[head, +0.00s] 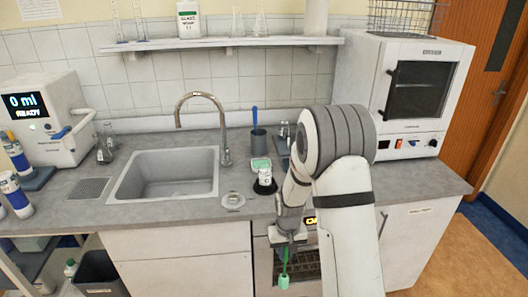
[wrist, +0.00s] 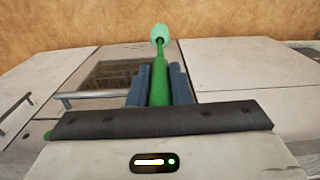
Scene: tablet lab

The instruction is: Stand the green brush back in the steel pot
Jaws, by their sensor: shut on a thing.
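The green brush (head: 284,266) hangs from my gripper (head: 286,242) in front of the counter, below the worktop edge. Its pale green head (head: 284,282) points down. In the wrist view the brush (wrist: 159,75) stands between the two blue-grey fingers, its pale head at the far end. My gripper (wrist: 160,88) is shut on its green shaft. The steel pot (head: 259,142), a dark grey cup, stands on the counter right of the tap. A blue-handled tool (head: 254,117) stands in it. The inside of the pot is hidden.
A white-capped jar (head: 265,176) on a dark base and a pale green dish (head: 261,164) stand in front of the pot. The sink (head: 165,174) and tap (head: 224,130) are left. A white oven (head: 418,90) is right. My arm hides part of the counter.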

